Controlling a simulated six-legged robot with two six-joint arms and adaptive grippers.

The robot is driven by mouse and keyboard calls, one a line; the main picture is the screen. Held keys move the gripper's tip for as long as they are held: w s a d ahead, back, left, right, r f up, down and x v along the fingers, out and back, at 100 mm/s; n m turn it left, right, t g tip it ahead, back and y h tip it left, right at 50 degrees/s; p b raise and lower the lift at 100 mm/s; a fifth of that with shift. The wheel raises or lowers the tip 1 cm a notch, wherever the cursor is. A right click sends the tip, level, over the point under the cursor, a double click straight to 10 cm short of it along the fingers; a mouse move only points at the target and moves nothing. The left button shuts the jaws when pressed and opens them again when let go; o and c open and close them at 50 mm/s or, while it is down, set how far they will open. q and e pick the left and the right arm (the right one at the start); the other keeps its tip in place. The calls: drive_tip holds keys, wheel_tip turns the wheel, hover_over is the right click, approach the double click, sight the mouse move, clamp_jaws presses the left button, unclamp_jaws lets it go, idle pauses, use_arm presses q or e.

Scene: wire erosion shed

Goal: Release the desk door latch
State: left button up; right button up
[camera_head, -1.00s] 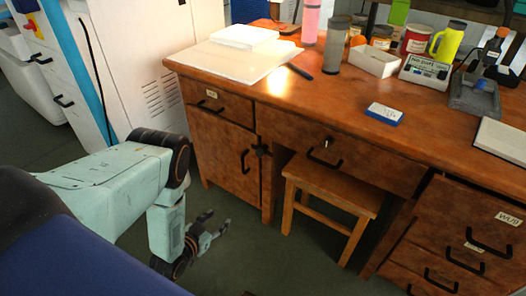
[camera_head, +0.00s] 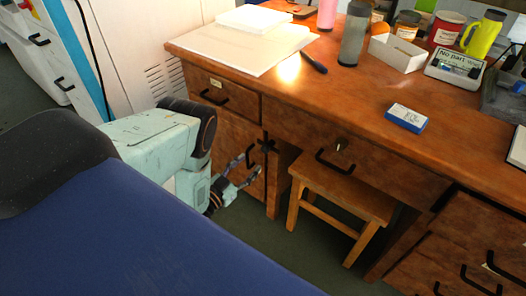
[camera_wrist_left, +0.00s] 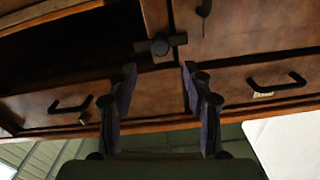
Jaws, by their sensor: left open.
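The wooden desk's left door (camera_head: 228,138) has a dark latch (camera_head: 266,146) at its right edge, beside the knee space. In the left wrist view the latch (camera_wrist_left: 160,45) is a round dark knob with a crossbar, lying across the edge between door and frame. My left gripper (camera_head: 254,166) is open and empty in front of the door, near its black handle, which it partly overlaps. In the left wrist view the open fingers (camera_wrist_left: 159,68) point towards the latch, one on each side of it, with no contact visible. My right gripper is not in view.
A wooden stool (camera_head: 345,190) stands in the knee space, right of the door. Drawers with black handles flank and top the space. The desktop holds a white board (camera_head: 240,50), a grey tumbler (camera_head: 353,35) and a blue-white box (camera_head: 407,117). A pale cabinet (camera_head: 130,60) stands at left.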

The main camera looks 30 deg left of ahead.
sight(264, 150)
use_arm(q)
drive_tip(key=w, duration=0.2)
drive_tip(key=w+b, duration=0.1)
drive_tip(key=w, duration=0.1)
drive_tip(key=w+b, duration=0.1)
drive_tip(key=w, duration=0.1)
drive_tip(key=shift+d+f, duration=0.15)
drive_tip(key=shift+d, duration=0.1)
drive_tip(key=shift+w, duration=0.6)
drive_tip(key=shift+c, duration=1.4)
clamp_jaws()
